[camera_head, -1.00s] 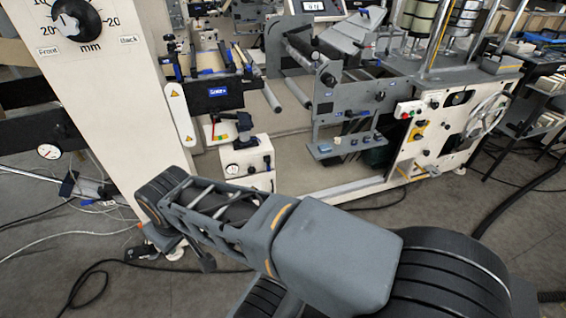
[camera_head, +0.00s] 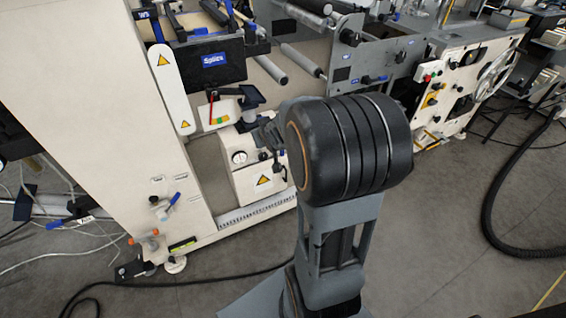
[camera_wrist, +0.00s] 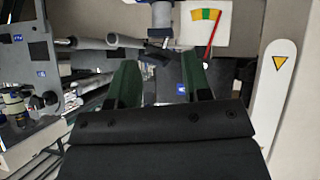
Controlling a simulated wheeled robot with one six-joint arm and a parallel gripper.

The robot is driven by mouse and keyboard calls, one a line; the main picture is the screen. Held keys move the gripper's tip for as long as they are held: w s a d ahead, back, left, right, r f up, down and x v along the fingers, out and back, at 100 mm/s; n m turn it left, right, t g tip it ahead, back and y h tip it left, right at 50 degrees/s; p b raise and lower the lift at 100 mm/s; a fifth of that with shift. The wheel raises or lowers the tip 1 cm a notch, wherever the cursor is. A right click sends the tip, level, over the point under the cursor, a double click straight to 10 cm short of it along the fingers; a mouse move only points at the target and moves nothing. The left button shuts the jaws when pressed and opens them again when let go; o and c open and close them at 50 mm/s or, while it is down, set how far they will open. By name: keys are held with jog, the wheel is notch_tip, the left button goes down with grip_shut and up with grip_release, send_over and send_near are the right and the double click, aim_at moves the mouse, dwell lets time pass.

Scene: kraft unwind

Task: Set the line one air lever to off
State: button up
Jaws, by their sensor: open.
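A small lever with a blue handle (camera_head: 172,200) sits low on the cream machine post in the head view, beside small labels. A second blue handle (camera_head: 57,223) lies further left near white hoses and a tag. I cannot tell which is the line one air lever, and their lettering is too small to read. My gripper (camera_wrist: 160,78) is open in the wrist view, with two dark green fingers apart and nothing between them. In the head view it is mostly hidden behind my arm, well to the right of both handles.
A gauge with a red pointer (camera_wrist: 210,42) and a white strip with a warning triangle (camera_wrist: 273,105) show in the wrist view. A cream box with a dial (camera_head: 240,158) stands beside the post (camera_head: 110,90). A black cable crosses the floor.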

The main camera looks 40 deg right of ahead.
jog(key=w+d+f+t+b, duration=0.2)
jog(key=d+f+b, duration=0.25)
jog(key=f, duration=0.45)
jog(key=w+d+f+t+b, duration=0.25)
jog(key=d+f, duration=0.35)
jog(key=f, duration=0.3)
jog(key=t+b, duration=0.4)
jog(key=b, duration=0.2)
send_near(283, 151)
jog(key=shift+g+y, duration=0.25)
jog(key=shift+y, duration=0.05)
jog(key=w+b, duration=0.1)
jog(key=w, duration=0.2)
jog(key=w+d, duration=0.1)
jog(key=w, duration=0.3)
jog(key=w+r+b, duration=0.1)
jog(key=w, duration=0.2)
jog(key=shift+w+d+b, duration=0.35)
jog(key=shift+w, duration=0.05)
grip_shut()
